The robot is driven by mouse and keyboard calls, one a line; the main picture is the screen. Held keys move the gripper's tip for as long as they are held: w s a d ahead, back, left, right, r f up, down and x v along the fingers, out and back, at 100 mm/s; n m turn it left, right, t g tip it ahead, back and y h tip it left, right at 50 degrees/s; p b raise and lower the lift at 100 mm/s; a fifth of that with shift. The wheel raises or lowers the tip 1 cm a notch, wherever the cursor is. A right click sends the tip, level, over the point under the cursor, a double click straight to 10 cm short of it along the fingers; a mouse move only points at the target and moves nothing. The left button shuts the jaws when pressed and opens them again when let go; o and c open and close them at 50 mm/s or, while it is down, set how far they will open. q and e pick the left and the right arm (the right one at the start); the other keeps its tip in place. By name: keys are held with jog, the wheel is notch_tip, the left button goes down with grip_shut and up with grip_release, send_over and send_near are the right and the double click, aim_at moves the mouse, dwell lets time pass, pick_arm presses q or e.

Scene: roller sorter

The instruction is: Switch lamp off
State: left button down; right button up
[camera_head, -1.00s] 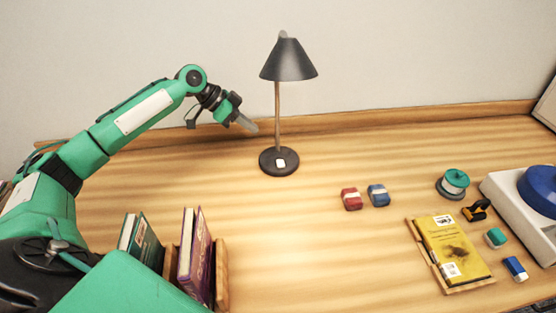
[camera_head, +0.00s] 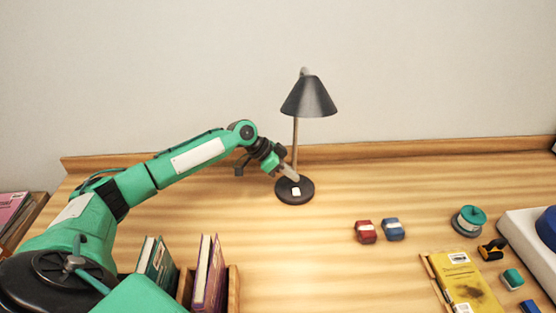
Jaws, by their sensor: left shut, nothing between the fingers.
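The desk lamp (camera_head: 309,99) has a black cone shade, a thin brown stem and a round black base (camera_head: 286,195). A white switch (camera_head: 296,191) sits on the front of the base. The lamp stands upright at the back of the table. My left gripper (camera_head: 290,173) is shut and empty, with its fingertips over the left rear of the base, just behind the switch. I cannot tell whether the fingertips touch the lamp. No glow shows under the shade. My right gripper is not in view.
The wooden table (camera_head: 300,250) is clear between the lamp and a red block (camera_head: 366,232) and blue block (camera_head: 393,229). Books (camera_head: 207,275) stand in a rack at front left. A yellow book (camera_head: 462,283), a green-topped round item (camera_head: 469,220) and a white device (camera_head: 530,238) are at right.

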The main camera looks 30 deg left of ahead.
aim_at(296, 192)
pick_arm(q)
jog(key=f, duration=0.3)
jog(key=shift+s+d+f+p, duration=0.15)
jog(key=shift+s+f+p, duration=0.1)
jog(key=shift+p, duration=0.15)
jog(key=shift+f, duration=0.25)
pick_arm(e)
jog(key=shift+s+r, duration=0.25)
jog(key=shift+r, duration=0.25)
pick_arm(q)
jog(key=shift+f, duration=0.1)
